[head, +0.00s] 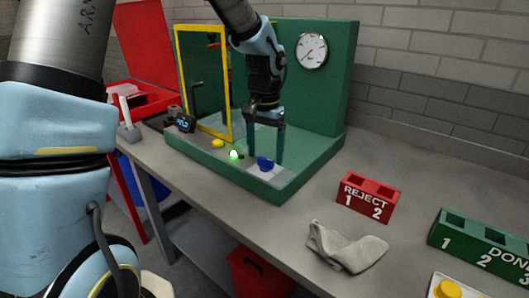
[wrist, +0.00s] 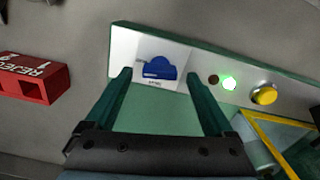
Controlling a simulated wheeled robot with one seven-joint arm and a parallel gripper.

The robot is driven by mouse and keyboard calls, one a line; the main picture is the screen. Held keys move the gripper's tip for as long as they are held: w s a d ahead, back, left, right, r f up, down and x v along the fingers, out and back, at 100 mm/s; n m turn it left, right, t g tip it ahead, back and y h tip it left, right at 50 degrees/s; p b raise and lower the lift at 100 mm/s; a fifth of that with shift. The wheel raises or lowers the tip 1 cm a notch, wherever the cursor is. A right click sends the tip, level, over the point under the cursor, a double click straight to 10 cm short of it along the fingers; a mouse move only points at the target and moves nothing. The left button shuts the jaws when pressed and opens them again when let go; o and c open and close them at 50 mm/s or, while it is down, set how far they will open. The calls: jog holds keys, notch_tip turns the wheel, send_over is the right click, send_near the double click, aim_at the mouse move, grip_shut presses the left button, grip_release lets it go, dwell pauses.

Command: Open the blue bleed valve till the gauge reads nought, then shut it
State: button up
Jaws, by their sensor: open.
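The blue bleed valve knob (head: 265,163) sits on a pale plate at the front edge of the green chassis (head: 300,185). It also shows in the wrist view (wrist: 158,69), with small lettering on the plate that I cannot read. My gripper (head: 267,155) points down just behind the knob. In the wrist view its two fingers (wrist: 160,84) are apart, with the knob beyond and between their tips; nothing is visibly held. The round white gauge (head: 312,51) is on the green back panel; its dark needle shows, but the reading is too small to tell.
A lit green lamp (head: 234,155) and a yellow button (head: 217,143) are left of the knob. A yellow-framed door (head: 229,90) stands at the left. A red REJECT bin (head: 368,198), a grey cloth (head: 345,247) and a green DONE bin (head: 485,245) lie right.

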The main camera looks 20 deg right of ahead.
jog(key=shift+f, duration=0.8)
jog(key=shift+c, duration=0.3)
jog(key=c, duration=1.3)
